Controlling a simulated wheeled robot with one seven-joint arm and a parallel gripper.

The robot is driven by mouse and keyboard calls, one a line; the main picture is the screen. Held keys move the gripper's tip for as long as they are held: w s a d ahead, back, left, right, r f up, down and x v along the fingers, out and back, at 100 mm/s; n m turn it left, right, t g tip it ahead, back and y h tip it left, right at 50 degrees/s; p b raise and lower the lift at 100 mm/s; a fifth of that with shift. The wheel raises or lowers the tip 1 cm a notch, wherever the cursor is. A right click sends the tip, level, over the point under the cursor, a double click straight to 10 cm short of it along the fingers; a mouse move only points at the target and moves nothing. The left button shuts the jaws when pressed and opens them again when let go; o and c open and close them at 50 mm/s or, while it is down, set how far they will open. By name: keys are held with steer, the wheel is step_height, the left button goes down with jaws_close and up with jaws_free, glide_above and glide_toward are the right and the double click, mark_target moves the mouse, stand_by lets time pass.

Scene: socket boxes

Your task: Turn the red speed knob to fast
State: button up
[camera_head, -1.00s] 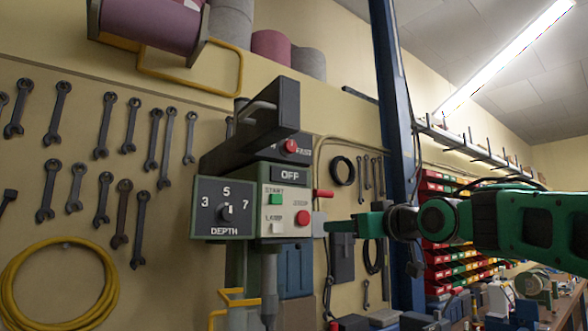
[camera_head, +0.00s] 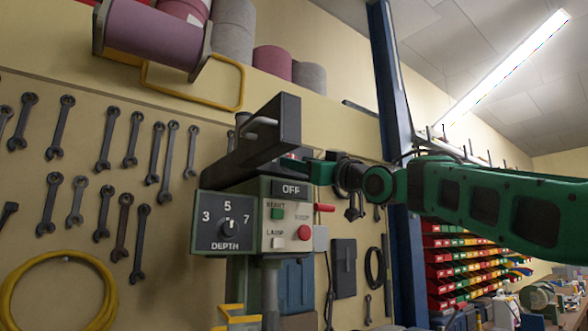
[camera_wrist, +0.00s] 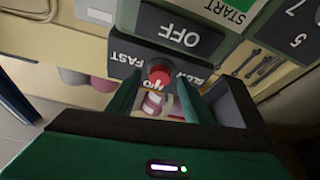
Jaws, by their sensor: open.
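The red speed knob (camera_wrist: 160,72) shows in the wrist view on a dark panel (camera_wrist: 122,55) lettered FAST and SLOW, with the letters upside down. My gripper (camera_wrist: 160,82) is open, its two green fingers on either side of the knob. I cannot tell whether they touch it. In the head view my gripper (camera_head: 312,171) is at the upper right of the control box, above the OFF display (camera_head: 290,190), and hides most of the knob. The knob's pointer direction cannot be read.
Below the OFF display are a green START button (camera_head: 277,214), a red STOP button (camera_head: 304,233) and a white LAMP button (camera_head: 278,243). The DEPTH dial (camera_head: 227,228) is to the left. A dark block with a handle (camera_head: 288,125) rises close above the panel.

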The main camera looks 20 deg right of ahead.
steer(key=shift+x, duration=0.8)
steer(key=shift+c, duration=0.3)
steer(key=c, duration=1)
steer(key=shift+s+a+m+h, duration=0.1)
steer(key=shift+m+h, duration=0.3)
steer(key=shift+m, duration=0.1)
steer(key=m+h, duration=0.2)
steer(key=m, duration=0.3)
steer(key=m+h, duration=0.3)
steer(key=m, duration=0.2)
steer(key=m+h, duration=0.2)
steer(key=m, duration=0.3)
steer(key=shift+a+m+h, duration=0.15)
steer(key=shift+m+h, duration=0.15)
steer(key=shift+m, duration=0.3)
